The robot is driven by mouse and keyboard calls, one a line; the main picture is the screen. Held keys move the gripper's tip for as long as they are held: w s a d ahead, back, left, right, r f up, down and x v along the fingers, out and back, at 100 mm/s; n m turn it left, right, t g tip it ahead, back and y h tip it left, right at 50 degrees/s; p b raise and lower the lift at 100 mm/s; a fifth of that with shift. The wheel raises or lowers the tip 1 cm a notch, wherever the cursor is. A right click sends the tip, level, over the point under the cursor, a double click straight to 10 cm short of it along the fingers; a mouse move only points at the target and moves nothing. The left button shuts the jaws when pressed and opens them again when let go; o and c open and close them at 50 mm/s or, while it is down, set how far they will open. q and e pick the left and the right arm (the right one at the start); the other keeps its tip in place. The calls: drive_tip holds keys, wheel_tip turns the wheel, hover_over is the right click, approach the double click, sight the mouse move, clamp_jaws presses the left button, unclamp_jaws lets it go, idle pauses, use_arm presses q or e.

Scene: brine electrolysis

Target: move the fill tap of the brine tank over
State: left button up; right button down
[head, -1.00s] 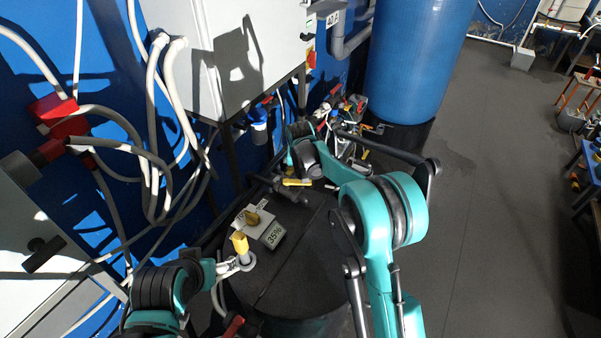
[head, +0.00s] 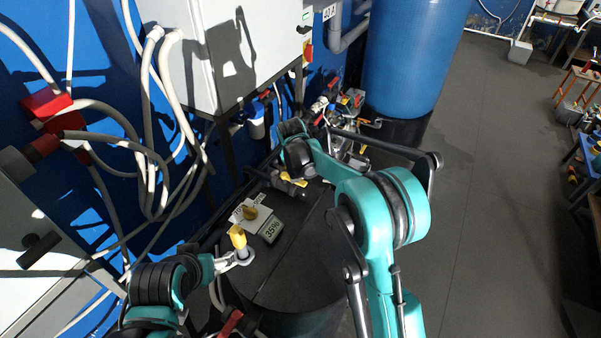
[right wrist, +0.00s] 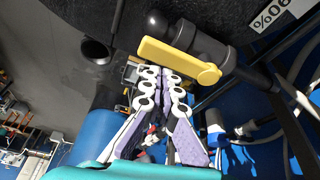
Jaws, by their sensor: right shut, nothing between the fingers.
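The fill tap has a yellow lever (right wrist: 178,60) on a dark pipe fitting, in the right wrist view. In the head view this lever (head: 295,181) shows small at the back of the dark brine tank (head: 300,285). My right gripper (right wrist: 160,73) is shut and empty, its fingertips close against or just beside the lever; I cannot tell whether they touch. In the head view its fingers are hidden behind my wrist. My left gripper (head: 242,260) is at the base of a yellow knob (head: 238,237) on the tank's near left; its finger opening is unclear.
A white cabinet (head: 230,50) and loose hoses (head: 150,150) stand left. A blue tank (head: 415,55) stands behind. The floor (head: 490,160) to the right is open.

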idle(0.3)
drive_tip(key=v, duration=1.2)
drive_tip(key=s+d+r+n+t+b, duration=0.15)
drive_tip(key=s+d, duration=0.25)
drive_tip(key=s, duration=0.4)
drive_tip(key=s+d+n+b, duration=0.1)
drive_tip(key=s+d+b, duration=0.2)
drive_tip(key=s+d, duration=0.3)
drive_tip(key=s+d+f+t+b, duration=0.1)
drive_tip(key=s+f, duration=0.4)
drive_tip(key=s, duration=0.3)
drive_tip(key=s+d+f+n+t+y+b, duration=0.1)
drive_tip(key=s+d+f+b, duration=0.1)
drive_tip(key=s+f, duration=0.3)
drive_tip(key=s, duration=0.4)
drive_tip(key=shift+d, duration=0.25)
